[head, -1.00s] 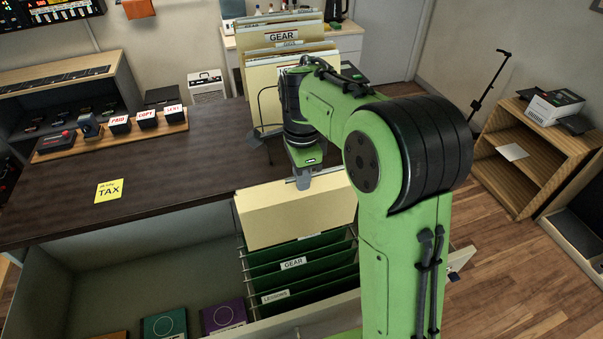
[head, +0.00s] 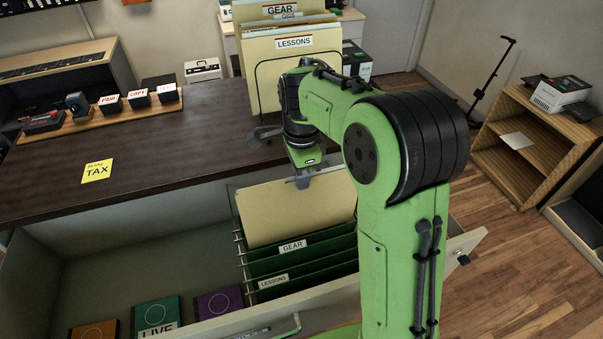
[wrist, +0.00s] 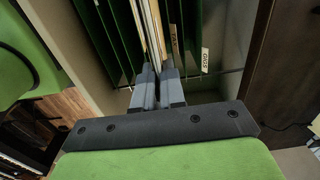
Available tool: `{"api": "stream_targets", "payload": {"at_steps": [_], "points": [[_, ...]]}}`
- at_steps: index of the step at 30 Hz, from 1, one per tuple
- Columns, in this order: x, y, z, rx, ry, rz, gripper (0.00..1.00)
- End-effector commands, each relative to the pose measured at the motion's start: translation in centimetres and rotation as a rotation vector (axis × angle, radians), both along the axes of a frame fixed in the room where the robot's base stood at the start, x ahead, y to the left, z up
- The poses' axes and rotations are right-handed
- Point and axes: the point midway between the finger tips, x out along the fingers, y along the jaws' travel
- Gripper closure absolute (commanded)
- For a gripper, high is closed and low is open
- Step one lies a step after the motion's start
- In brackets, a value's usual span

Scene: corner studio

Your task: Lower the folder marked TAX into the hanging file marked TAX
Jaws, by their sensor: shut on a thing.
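My gripper (head: 303,178) is shut on the top edge of a cream folder (head: 295,212) above the open drawer. No marking shows on the folder's visible face. The folder stands upright with its lower part down among the green hanging files. The wrist view shows my gripper (wrist: 157,85) with the folder (wrist: 152,30) edge-on between its fingers. In front of the folder are the hanging file GEAR (head: 292,246) and the hanging file LESSONS (head: 273,282).
A yellow TAX note (head: 97,170) lies on the dark desk (head: 190,140). A rack on the desk holds a folder marked LESSONS (head: 294,42) and one marked GEAR. The drawer (head: 110,250) has free floor at left, with several coloured cases such as a purple one (head: 218,302).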

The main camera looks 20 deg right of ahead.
Motion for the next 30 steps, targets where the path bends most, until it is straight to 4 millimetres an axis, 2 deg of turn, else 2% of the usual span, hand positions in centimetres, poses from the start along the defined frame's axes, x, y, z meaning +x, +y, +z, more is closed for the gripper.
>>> {"api": "stream_targets", "payload": {"at_steps": [1,30], "points": [[0.0,0.0,-0.7,0.000,0.000,0.000,1.00],[0.0,0.0,-8.5,0.000,0.000,0.000,1.00]]}}
